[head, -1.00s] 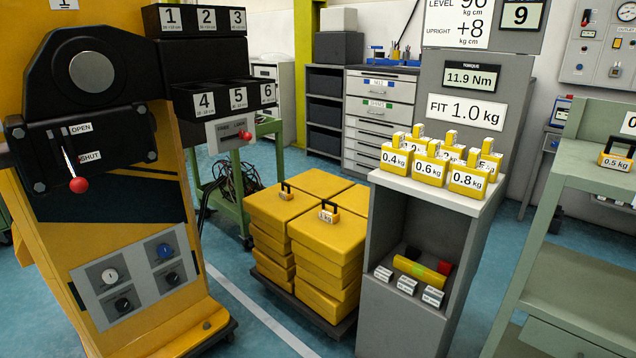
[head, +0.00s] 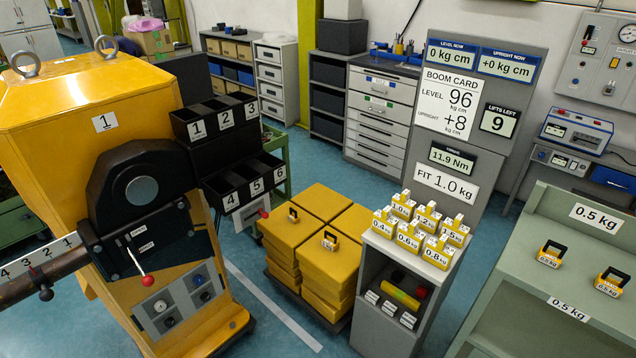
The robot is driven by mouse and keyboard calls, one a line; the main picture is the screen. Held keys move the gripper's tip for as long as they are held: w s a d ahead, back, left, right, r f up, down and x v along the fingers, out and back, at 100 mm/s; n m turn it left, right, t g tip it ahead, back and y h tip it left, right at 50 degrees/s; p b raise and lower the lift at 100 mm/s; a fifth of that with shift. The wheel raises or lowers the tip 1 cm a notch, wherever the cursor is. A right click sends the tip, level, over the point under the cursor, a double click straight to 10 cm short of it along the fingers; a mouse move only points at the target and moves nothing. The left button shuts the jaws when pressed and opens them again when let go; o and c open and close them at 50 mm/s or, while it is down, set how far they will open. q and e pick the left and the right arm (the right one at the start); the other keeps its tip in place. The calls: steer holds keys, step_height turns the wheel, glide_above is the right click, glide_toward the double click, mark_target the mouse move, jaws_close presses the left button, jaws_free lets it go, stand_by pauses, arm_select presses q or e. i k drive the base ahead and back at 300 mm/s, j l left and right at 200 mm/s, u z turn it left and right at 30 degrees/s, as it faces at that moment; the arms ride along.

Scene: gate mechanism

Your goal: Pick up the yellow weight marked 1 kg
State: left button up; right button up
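Several small yellow weights stand in two rows on the grey stand (head: 378,243). The front row reads 0.4, 0.6 and 0.8 kg. The back-left weight (head: 402,207) appears to read 1.0 kg; its neighbours seem to read 1.2 and 1.5 kg. Neither of my grippers is in view.
A yellow machine (head: 75,110) with a red-knobbed lever (head: 147,281) and numbered black bins (head: 215,120) stands at left. A green-grey shelf (head: 520,240) at right holds two 0.5 kg weights (head: 551,255). A panel (head: 445,188) reads FIT 1.0 kg.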

mark_target(329, 240)
steer(key=i, duration=2.5)
steer(key=i+l+z, duration=0.2)
steer(key=i, duration=0.3)
steer(key=i+j+z, duration=0.2)
steer(key=i, duration=0.35)
steer(key=i+z, duration=0.25)
steer(key=i, duration=0.25)
steer(key=i+j+z, duration=0.2)
steer(key=i, duration=0.3)
steer(key=i+j+z, duration=0.2)
steer(key=i, duration=0.35)
steer(key=z, duration=0.5)
steer(key=i+z, duration=0.1)
steer(key=z, duration=0.35)
steer(key=j+z, duration=0.1)
steer(key=z, duration=0.4)
steer(key=j+z, duration=0.1)
steer(key=z, duration=0.4)
steer(key=i+j+z, duration=0.1)
steer(key=z, duration=2.2)
